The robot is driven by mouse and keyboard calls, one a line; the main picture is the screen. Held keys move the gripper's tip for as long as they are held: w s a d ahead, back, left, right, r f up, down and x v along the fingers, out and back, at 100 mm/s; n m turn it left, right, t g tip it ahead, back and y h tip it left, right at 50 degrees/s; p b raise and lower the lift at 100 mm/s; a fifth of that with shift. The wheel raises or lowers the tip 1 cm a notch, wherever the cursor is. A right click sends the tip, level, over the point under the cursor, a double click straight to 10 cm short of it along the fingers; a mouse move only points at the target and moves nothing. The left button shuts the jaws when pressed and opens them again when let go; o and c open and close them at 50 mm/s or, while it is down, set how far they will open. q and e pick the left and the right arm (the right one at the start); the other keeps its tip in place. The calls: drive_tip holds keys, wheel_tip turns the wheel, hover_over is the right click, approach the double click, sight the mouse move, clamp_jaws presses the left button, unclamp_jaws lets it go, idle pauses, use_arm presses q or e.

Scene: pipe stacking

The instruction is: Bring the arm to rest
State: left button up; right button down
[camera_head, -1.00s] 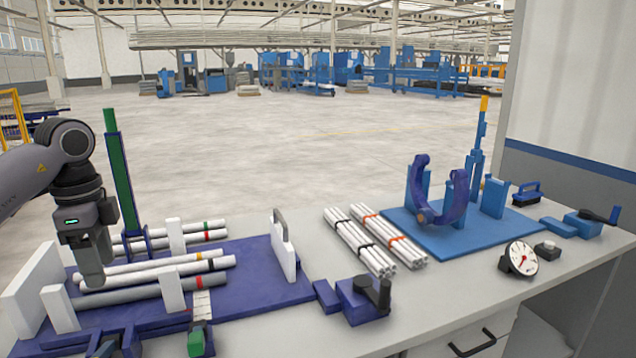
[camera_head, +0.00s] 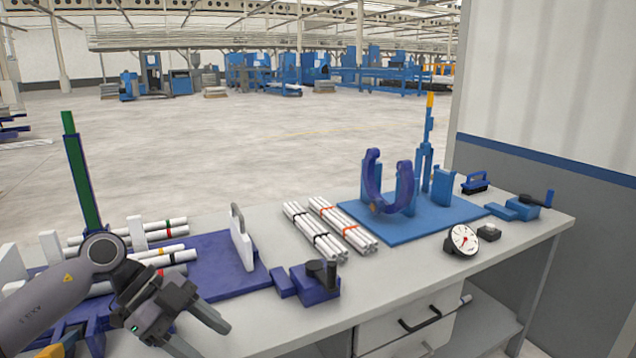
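My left arm comes in from the left in the head view. Its gripper (camera_head: 197,332) hangs low in front of the purple pipe tray (camera_head: 225,265), near the table's front edge. Its two fingers are spread apart with nothing between them. The lower finger is partly cut off by the bottom of the picture. White pipes with coloured bands (camera_head: 160,255) lie in the tray behind my arm, which hides part of them. My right gripper is not in view.
Two banded pipe bundles (camera_head: 322,236) lie mid-table. A purple clamp block (camera_head: 315,283) sits right of my gripper. A blue base (camera_head: 415,222) with a purple cradle (camera_head: 387,184) stands further right, near a round gauge (camera_head: 462,240). The front table strip is largely clear.

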use_arm(q)
drive_tip(key=s+d+n+t+h, duration=0.25)
drive_tip(key=d+t+h, duration=0.45)
drive_tip(key=d+h, duration=0.35)
drive_tip(key=s+a+f+n+t+y, duration=0.3)
drive_tip(key=a+f+n+t+y, duration=0.15)
drive_tip(key=f+n+y, duration=0.4)
drive_tip(key=s+a+f+n+t+y, duration=0.45)
drive_tip(key=f+n+y, duration=0.25)
drive_tip(key=f, duration=0.3)
drive_tip(key=s+a+f+g+y, duration=0.1)
drive_tip(key=s+a+f+g, duration=0.1)
drive_tip(key=s+f+g, duration=0.3)
drive_tip(key=s+f, duration=0.2)
drive_tip(key=s, duration=0.1)
drive_tip(key=shift+s+a+f+n+y, duration=0.2)
drive_tip(key=shift+a+f+n+y, duration=0.1)
drive_tip(key=shift+a+y, duration=0.1)
drive_tip(key=shift+d, duration=0.1)
drive_tip(key=c, duration=0.3)
drive_tip(key=shift+w+d, duration=0.1)
